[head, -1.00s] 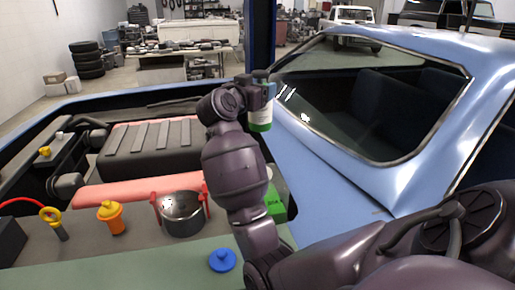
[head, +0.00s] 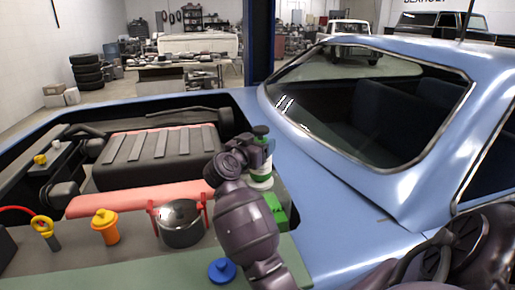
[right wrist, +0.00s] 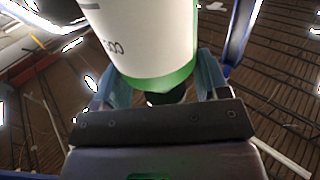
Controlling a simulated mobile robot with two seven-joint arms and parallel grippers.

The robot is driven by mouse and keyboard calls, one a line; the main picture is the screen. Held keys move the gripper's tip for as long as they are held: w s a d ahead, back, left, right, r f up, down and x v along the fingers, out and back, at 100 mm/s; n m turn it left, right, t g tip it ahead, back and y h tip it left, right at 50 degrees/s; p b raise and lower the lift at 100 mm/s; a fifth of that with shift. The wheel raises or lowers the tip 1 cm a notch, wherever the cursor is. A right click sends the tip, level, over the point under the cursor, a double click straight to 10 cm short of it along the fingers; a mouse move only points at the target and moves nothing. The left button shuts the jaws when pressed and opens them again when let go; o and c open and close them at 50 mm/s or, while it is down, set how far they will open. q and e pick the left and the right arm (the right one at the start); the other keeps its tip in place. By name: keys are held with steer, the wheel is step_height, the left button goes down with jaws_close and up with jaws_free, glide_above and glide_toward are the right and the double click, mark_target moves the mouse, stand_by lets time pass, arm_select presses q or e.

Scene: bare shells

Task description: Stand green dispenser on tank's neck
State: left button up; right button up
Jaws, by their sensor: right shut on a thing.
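The green dispenser (head: 261,167) is a white bottle with green bands and a dark green top. My right gripper (head: 266,146) is shut on it near its top and holds it upright. In the right wrist view its white body with dark print and a green band (right wrist: 160,80) shows close up between the blue fingers (right wrist: 155,88). A pale rim (head: 261,184) shows right under the bottle, above a bright green block (head: 275,209). I cannot tell if this rim is the tank's neck or if bottle and rim touch; my arm hides part. My left gripper is out of view.
Behind are the engine cover (head: 155,155) and blue car body (head: 330,220).

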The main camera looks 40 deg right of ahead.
steer(key=shift+f, duration=0.2)
steer(key=shift+f, duration=0.15)
steer(key=o, duration=1.6)
steer(key=shift+f, duration=0.15)
steer(key=shift+c, duration=0.2)
steer(key=shift+a+r, duration=0.1)
steer(key=shift+r, duration=0.1)
steer(key=v, duration=1.2)
steer(key=shift+p, duration=0.4)
